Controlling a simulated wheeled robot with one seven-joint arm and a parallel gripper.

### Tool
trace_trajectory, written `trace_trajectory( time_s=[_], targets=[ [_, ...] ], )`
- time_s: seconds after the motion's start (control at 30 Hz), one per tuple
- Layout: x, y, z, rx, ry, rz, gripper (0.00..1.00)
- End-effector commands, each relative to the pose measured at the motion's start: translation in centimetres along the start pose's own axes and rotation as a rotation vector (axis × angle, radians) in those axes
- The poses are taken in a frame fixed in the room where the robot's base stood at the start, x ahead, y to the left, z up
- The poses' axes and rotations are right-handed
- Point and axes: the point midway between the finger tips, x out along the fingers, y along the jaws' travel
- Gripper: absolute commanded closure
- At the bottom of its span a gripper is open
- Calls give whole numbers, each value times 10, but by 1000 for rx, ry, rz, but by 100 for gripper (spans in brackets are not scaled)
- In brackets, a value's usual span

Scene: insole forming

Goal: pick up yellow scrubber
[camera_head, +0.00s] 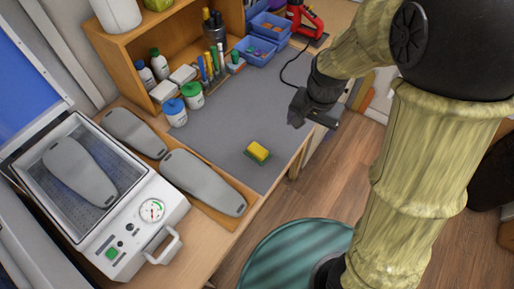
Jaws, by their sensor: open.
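The yellow scrubber (258,150) is a small block with a yellow upper part and a dark green lower edge. It lies flat on the grey mat (225,140), near the mat's front right side. My gripper (297,117) hangs at the end of the arm, above and to the upper right of the scrubber in the picture. It is open, with nothing seen between its fingers, and it is apart from the scrubber. The scrubber is in plain view.
Grey insoles (203,182) lie on a wooden board left of the scrubber, beside a white forming machine (140,225) with a gauge. Blue-lidded (175,112) and green-lidded (192,95) jars, bottles, pens and blue bins (254,51) line the back. The mat around the scrubber is clear.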

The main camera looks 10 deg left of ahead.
Motion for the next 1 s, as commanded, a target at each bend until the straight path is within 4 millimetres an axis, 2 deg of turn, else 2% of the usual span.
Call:
trace_trajectory(
  time_s=[0.03,0.2,0.3,0.4,0.5,0.83,1.0],
  targets=[
    [-4,-21,1,17,-13,9,15],
    [-8,-83,12,116,-45,42,15],
    [-9,-112,22,161,-53,60,15],
    [-9,-130,29,190,-55,71,15],
    [-9,-137,32,203,-56,75,15],
    [-7,-136,33,203,-57,75,15],
    [11,-134,34,203,-58,79,15]
  ],
)
